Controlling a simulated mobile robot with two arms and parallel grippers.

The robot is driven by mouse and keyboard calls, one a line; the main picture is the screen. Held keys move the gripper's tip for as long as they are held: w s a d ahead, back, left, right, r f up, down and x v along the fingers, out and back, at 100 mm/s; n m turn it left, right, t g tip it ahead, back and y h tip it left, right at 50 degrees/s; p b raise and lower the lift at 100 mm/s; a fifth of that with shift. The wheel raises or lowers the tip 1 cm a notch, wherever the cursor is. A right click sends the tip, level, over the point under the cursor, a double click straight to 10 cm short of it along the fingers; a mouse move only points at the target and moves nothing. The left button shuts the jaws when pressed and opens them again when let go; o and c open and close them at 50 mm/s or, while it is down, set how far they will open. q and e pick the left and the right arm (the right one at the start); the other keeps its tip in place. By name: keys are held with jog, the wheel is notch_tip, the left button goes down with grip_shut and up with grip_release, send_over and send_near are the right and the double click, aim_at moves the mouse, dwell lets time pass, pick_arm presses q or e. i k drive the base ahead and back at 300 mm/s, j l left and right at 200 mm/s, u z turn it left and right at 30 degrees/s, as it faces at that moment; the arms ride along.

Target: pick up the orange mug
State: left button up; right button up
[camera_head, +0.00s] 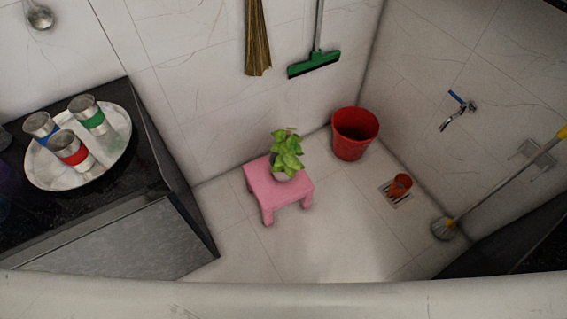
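A small orange-red mug (400,186) is on the floor at the right, over or beside a floor drain grate (396,199) and below the wall tap. I cannot tell whether it stands fully upright. Neither of my grippers shows in the head view, so nothing is seen near the mug.
A red bucket (352,140) stands in the corner. A pink stool (279,187) bears a potted plant (287,156). A mop (445,228) leans at the right, near a tap (458,110). A tray (122,150) of steel cups sits on a dark counter (60,222). The middle floor is clear.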

aim_at(402, 183)
jog(key=z, duration=1.25)
jog(key=i+j+z, duration=0.2)
jog(key=i, duration=0.25)
jog(key=i+j+z, duration=0.15)
jog(key=i, duration=0.35)
jog(key=i+j+z, duration=0.2)
jog(key=i+j, duration=0.2)
jog(key=i+j+z, duration=0.15)
jog(key=i, duration=0.25)
